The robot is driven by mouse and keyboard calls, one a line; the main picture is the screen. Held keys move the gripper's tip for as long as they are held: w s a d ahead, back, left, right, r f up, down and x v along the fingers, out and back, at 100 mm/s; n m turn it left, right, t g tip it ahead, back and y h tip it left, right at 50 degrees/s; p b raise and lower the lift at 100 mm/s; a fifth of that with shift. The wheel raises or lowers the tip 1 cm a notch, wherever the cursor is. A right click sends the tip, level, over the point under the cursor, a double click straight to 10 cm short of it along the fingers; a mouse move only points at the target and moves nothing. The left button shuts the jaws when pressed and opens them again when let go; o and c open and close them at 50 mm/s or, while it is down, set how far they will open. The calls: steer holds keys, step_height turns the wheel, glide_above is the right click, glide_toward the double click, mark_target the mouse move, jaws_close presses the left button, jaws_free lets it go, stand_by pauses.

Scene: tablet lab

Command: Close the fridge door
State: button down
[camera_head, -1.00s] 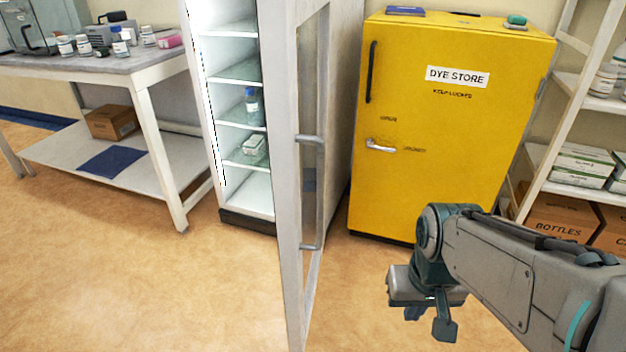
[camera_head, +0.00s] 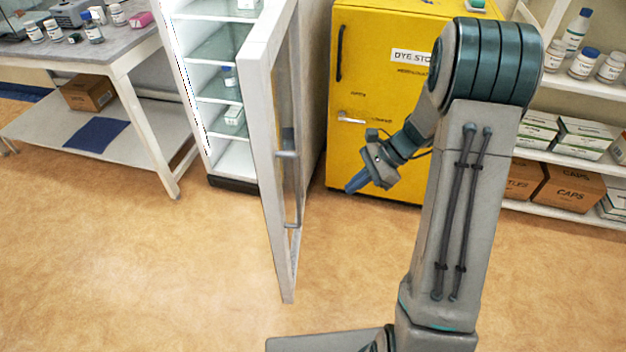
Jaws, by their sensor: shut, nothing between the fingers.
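The fridge (camera_head: 232,183) is a tall white cabinet left of the middle, with lit shelves holding a blue-capped bottle and small boxes. Its door (camera_head: 264,130) stands wide open, swung out toward me, a glass panel in a white frame seen nearly edge-on. The grey door handle (camera_head: 288,155) is on the door's right face. My gripper (camera_head: 357,183) is to the right of the door, apart from the handle, in front of the yellow cabinet. Its fingers are shut and empty, pointing down and left toward the door.
A yellow dye store cabinet (camera_head: 375,100) stands right of the fridge. A white shelf unit (camera_head: 545,213) with bottles and boxes is at the right. A lab table (camera_head: 120,65) with jars is at the left. The floor (camera_head: 140,270) left of the door is clear.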

steer(key=w+a+f+m+p, duration=0.1)
steer(key=a+f+p, duration=0.1)
steer(key=a+f, duration=0.5)
steer(key=shift+w+a+m+t+y, duration=0.3)
steer(key=shift+a+m+y, duration=0.1)
steer(key=shift+a, duration=1.2)
